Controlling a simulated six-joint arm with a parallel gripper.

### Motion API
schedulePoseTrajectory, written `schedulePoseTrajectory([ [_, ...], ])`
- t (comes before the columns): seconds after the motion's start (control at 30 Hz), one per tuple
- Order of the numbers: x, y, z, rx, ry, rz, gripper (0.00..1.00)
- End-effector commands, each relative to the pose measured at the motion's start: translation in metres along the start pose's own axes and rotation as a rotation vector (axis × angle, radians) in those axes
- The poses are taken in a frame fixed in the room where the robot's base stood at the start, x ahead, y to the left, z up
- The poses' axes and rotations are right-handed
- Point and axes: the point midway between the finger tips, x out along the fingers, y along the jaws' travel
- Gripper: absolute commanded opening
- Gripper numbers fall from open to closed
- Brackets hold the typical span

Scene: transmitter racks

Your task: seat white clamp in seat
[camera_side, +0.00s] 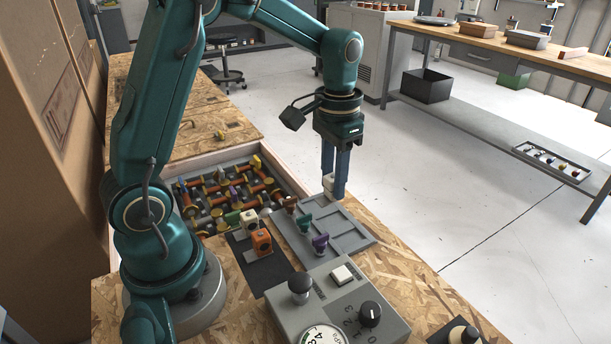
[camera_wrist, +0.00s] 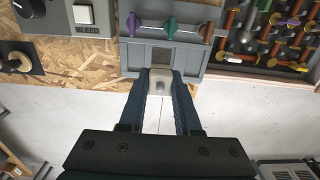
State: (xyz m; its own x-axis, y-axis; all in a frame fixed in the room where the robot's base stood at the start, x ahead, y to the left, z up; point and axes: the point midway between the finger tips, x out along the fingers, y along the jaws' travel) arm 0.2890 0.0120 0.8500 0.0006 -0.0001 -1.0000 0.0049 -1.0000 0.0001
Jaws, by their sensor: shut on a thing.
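My gripper (camera_side: 335,192) points down over the outer edge of the bench, past the far end of the grey panel. It is shut on a small pale white clamp (camera_wrist: 160,77), seen between the fingertips in the wrist view. The clamp also shows at the fingertips in the side view (camera_side: 328,182). The grey panel (camera_side: 350,238) has recessed compartments and a row of brown, teal and purple handles. In the wrist view the panel (camera_wrist: 128,58) lies just beyond the clamp. I cannot tell which recess is the seat, or whether the clamp touches the panel.
A black plate (camera_side: 272,273) holds an orange block (camera_side: 261,241) and a white block (camera_side: 249,219). A bin of red and yellow spool-like parts (camera_side: 205,203) lies behind. A grey control box (camera_side: 333,305) with knobs stands in front. Open floor lies beyond the bench edge.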

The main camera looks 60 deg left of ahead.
Motion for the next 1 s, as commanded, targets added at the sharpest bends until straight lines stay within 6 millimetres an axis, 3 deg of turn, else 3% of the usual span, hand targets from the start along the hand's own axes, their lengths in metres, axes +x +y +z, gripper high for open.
schedulePoseTrajectory([
  [0.1, -0.017, -0.025, 0.011, -0.008, 0.004, -0.001, 0.0],
  [0.3, -0.034, -0.051, 0.023, -0.004, 0.002, -0.001, 0.0],
  [0.57, -0.044, -0.061, 0.023, -0.099, 0.0, -0.001, 0.0],
  [0.8, -0.03, -0.01, -0.011, -0.123, -0.049, 0.005, 0.0],
  [1.0, -0.015, 0.032, -0.022, -0.041, -0.087, 0.001, 0.0],
])
